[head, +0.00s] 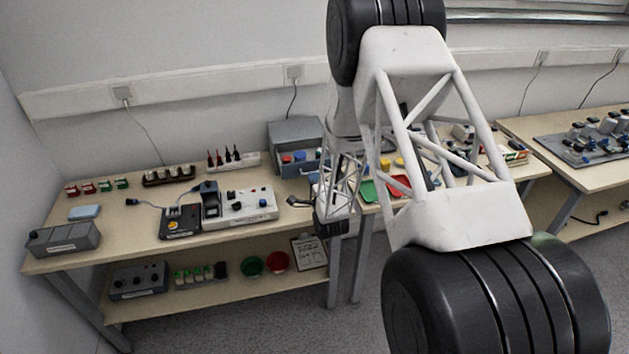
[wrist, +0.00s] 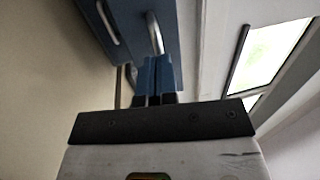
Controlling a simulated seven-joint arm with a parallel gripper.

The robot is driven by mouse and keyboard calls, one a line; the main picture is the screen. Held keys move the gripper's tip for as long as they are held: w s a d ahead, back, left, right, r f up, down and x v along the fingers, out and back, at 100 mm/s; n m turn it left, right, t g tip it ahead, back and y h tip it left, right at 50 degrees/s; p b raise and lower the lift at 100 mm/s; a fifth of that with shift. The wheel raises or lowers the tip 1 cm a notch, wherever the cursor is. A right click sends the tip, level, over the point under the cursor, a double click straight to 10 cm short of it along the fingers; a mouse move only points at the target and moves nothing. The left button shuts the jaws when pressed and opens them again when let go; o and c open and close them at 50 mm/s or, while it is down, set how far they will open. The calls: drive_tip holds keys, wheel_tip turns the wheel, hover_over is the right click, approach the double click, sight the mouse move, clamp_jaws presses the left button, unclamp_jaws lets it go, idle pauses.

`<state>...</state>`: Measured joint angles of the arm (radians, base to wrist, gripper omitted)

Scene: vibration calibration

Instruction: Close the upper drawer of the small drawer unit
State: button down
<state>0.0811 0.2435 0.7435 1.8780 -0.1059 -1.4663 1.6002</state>
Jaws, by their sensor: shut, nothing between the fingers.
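The small grey drawer unit (head: 295,131) stands at the back of the bench. Its upper drawer (head: 291,170) is pulled out, with red and blue items showing inside. In the wrist view, blue drawer fronts (wrist: 88,12) with silver handles fill the upper left and centre. My gripper (wrist: 157,62) is shut and empty, its blue fingertips side by side close to a silver handle (wrist: 154,34). I cannot tell whether they touch it. In the head view my arm hides part of the unit's right side, and the fingertips are not clear.
Red and green trays (head: 399,186) lie right of the drawer unit, partly behind my arm. A white control box (head: 240,207) stands in front.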

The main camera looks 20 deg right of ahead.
sight(305, 154)
drive_tip(key=shift+w, duration=0.1)
drive_tip(key=w, duration=1.3)
drive_tip(key=shift+w+r, duration=0.25)
drive_tip(key=shift+r, duration=0.05)
drive_tip(key=shift+s, duration=0.2)
drive_tip(key=s+f, duration=0.1)
drive_tip(key=s, duration=0.3)
drive_tip(key=s+f, duration=0.1)
drive_tip(key=s, duration=0.4)
drive_tip(key=s+f, duration=0.1)
drive_tip(key=s, duration=0.4)
drive_tip(key=shift+s+d+f, duration=0.1)
drive_tip(key=shift+d+f, duration=0.1)
